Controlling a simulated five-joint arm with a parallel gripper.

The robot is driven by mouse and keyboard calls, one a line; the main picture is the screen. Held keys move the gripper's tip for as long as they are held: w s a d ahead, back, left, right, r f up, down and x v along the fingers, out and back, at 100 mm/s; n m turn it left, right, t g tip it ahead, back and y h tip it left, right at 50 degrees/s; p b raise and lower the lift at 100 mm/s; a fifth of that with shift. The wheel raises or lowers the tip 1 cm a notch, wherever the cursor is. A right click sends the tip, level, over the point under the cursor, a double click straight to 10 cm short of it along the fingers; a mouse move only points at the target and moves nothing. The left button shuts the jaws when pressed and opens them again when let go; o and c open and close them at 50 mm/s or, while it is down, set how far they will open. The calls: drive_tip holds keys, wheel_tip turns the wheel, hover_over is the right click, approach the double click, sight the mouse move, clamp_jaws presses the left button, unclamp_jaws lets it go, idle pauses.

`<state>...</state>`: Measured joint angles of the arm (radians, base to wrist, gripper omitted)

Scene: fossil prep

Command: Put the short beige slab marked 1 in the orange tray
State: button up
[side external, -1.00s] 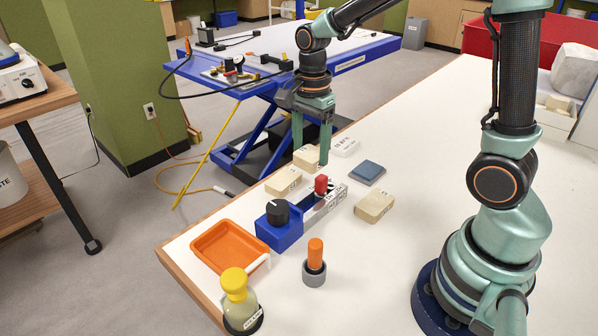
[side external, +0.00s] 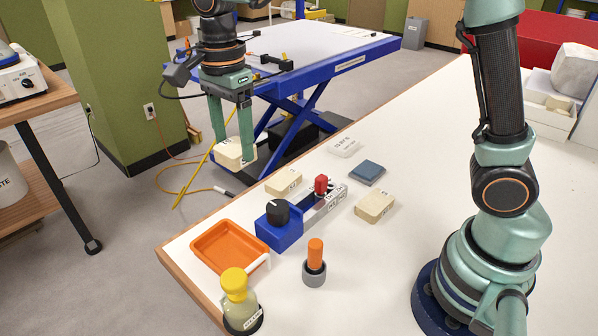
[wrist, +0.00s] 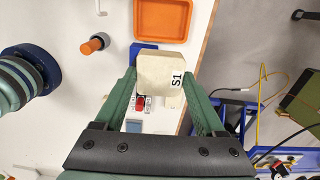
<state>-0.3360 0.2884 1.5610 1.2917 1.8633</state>
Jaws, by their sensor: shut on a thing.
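My gripper (side external: 232,145) is shut on a short beige slab (side external: 235,154) and holds it up in the air, apart from the table. In the wrist view the slab (wrist: 160,75) sits between the two green fingers, and its label reads S1. The orange tray (side external: 194,250) lies on the table near its left edge, below the slab in the side view, and looks empty. The tray also shows at the top of the wrist view (wrist: 137,20).
Two beige slabs (side external: 284,182) (side external: 375,207) lie on the white table. A blue device with a black knob (side external: 280,232) stands right of the tray. An orange-handled tool (side external: 315,258) and a yellow-capped bottle (side external: 238,300) stand near the tray. A dark blue pad (side external: 367,172) lies behind.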

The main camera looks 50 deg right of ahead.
hover_over(231, 255)
drive_tip(key=f, duration=0.1)
wheel_tip(231, 255, down, 15)
drive_tip(key=shift+f, duration=0.1)
drive_tip(key=shift+w+f, duration=0.1)
drive_tip(key=shift+f, duration=2.25)
drive_tip(key=shift+f, duration=0.1)
drive_tip(key=o, duration=1.6)
drive_tip(key=shift+c, duration=0.2)
wheel_tip(231, 255, up, 11)
drive_tip(key=s+d+r+n+t, duration=0.2)
drive_tip(key=s+d+r+n, duration=0.1)
drive_tip(key=d+r+n, duration=0.55)
drive_tip(key=s+d+r+n+t, duration=0.3)
drive_tip(key=s+d+n, duration=0.6)
drive_tip(key=d, duration=0.2)
drive_tip(key=shift+s+r+t, duration=0.15)
drive_tip(key=shift+r+t, duration=0.1)
drive_tip(key=shift+t, duration=0.05)
